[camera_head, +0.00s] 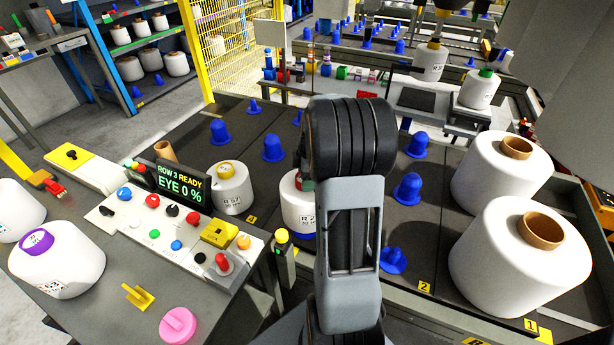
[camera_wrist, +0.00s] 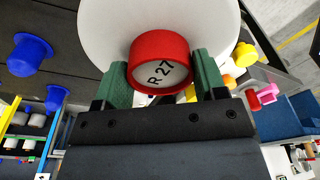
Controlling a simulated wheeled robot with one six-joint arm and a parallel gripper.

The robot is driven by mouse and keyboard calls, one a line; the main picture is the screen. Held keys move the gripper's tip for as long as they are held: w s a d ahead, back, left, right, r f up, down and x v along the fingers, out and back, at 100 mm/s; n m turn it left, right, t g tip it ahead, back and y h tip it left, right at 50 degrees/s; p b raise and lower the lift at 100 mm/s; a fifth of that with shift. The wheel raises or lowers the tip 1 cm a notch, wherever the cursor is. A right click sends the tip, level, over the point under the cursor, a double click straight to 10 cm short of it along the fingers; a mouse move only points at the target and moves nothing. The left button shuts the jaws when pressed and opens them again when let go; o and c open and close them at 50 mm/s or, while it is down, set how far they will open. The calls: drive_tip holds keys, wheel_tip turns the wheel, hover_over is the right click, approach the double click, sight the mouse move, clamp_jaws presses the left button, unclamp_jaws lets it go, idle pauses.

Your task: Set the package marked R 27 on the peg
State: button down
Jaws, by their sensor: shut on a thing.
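In the wrist view, my gripper (camera_wrist: 162,72) has its two green fingers closed on both sides of the red core of the package marked R 27 (camera_wrist: 160,22). The label faces the camera.
A yellow-topped white package (camera_head: 231,188) stands close on the left. Two large white bobbins (camera_head: 519,258) fill the right of the deck. A control panel (camera_head: 178,228) with a display reading "ROW 3 READY, EYE 0 %" (camera_head: 180,183) borders the left front.

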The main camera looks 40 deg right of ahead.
drive_tip(key=shift+f, duration=0.1)
wheel_tip(320, 180, down, 7)
drive_tip(key=b, duration=0.5)
drive_tip(key=shift+b, duration=0.4)
idle(0.3)
drive_tip(key=shift+w+f, duration=0.1)
drive_tip(key=shift+f, duration=0.35)
idle(0.5)
drive_tip(key=c, duration=0.5)
unclamp_jaws()
drive_tip(key=o, duration=0.4)
drive_tip(key=shift+f, duration=0.1)
drive_tip(key=r, duration=0.4)
drive_tip(key=d+r, duration=0.1)
drive_tip(key=r, duration=0.4)
drive_tip(key=s+r+p, duration=0.1)
drive_tip(key=r, duration=0.4)
drive_tip(key=shift+d, duration=0.25)
